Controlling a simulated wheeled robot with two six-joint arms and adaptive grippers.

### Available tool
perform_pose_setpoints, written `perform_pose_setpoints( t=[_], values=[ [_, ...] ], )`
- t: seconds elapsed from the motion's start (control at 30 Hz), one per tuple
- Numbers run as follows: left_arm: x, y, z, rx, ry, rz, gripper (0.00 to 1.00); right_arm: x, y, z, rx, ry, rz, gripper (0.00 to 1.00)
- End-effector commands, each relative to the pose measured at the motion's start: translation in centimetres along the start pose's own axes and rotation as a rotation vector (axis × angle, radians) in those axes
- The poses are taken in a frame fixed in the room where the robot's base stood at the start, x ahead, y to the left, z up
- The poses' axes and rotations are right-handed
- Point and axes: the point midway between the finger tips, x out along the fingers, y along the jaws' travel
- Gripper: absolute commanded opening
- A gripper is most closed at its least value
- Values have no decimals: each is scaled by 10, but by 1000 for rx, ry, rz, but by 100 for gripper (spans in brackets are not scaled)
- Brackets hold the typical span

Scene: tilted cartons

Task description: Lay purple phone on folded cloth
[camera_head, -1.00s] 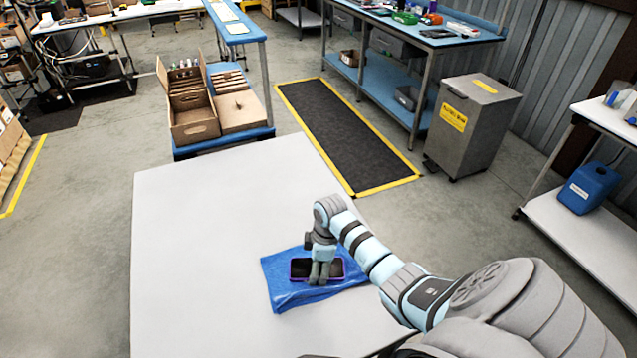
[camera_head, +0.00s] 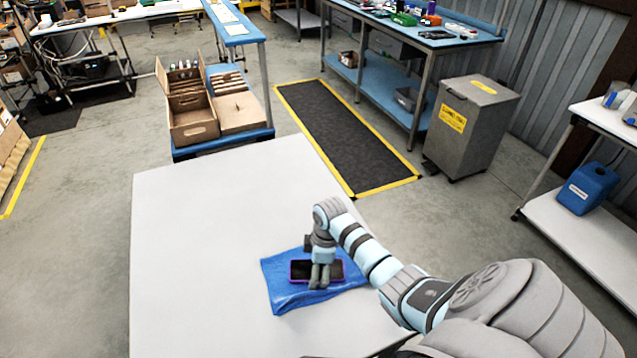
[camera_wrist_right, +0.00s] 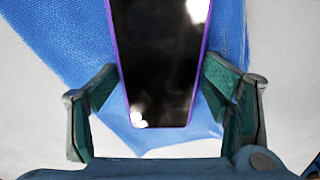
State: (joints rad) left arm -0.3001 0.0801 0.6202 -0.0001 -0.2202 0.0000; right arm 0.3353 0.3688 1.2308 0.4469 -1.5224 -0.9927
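The purple phone (camera_head: 300,270) has a dark screen and purple edges. It lies flat at the folded blue cloth (camera_head: 285,295) on the white table, on or just above it; I cannot tell which. My right gripper (camera_head: 320,280) reaches down over the phone. In the right wrist view, the phone (camera_wrist_right: 160,60) is between the fingers of the right gripper (camera_wrist_right: 161,80), whose tips meet its long edges. The cloth (camera_wrist_right: 70,45) shows beneath it. My left gripper is not in view.
The white table (camera_head: 200,230) is clear left of and behind the cloth. Beyond it stand a blue cart with cardboard boxes (camera_head: 195,125), a black floor mat (camera_head: 345,135) and a grey bin (camera_head: 470,130). A side shelf with a blue jug (camera_head: 588,190) is at right.

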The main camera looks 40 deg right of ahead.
Motion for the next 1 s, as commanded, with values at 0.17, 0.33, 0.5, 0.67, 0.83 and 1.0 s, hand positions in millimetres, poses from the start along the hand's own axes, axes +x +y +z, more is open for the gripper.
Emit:
perform_pose_setpoints(
  t=[0.17,0.33,0.5,0.67,0.83,1.0],
  values=[
    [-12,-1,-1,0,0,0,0,-32,1,-2,-1,1,4,68],
    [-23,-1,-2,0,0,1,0,-84,2,-2,-1,2,6,68],
    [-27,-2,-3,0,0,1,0,-121,1,-2,-1,2,4,68],
    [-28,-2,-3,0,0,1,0,-132,0,-2,-1,2,1,68],
    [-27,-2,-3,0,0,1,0,-132,0,-2,0,2,0,68],
    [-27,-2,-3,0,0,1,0,-132,1,-2,0,2,0,68]
  ],
)
